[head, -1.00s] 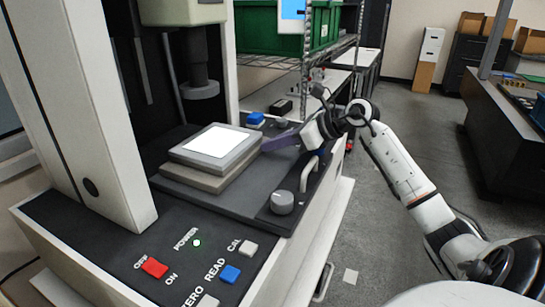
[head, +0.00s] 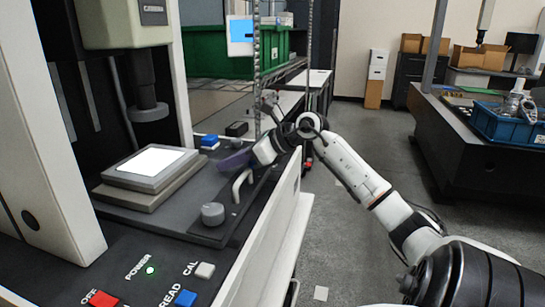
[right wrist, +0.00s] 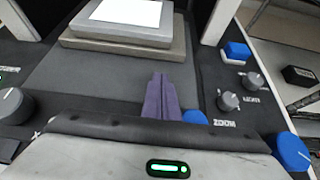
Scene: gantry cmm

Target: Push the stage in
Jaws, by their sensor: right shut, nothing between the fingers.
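The stage (head: 140,187) is a grey two-layer block with a bright white panel on top. It sits on a dark flat bed, below and in front of the machine's dark lens barrel (head: 148,112). It also shows at the top of the right wrist view (right wrist: 120,45). My right gripper (head: 222,162) has purple fingers, shut and empty, low over the bed to the right of the stage. In the right wrist view the fingertips (right wrist: 159,76) point toward the stage, with bare bed between them. My left gripper is not in view.
Red and blue (head: 184,298) buttons lie in front. Beyond the fingers are a blue block (right wrist: 237,51) and small knobs (right wrist: 228,101). Grey floor is open to the right.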

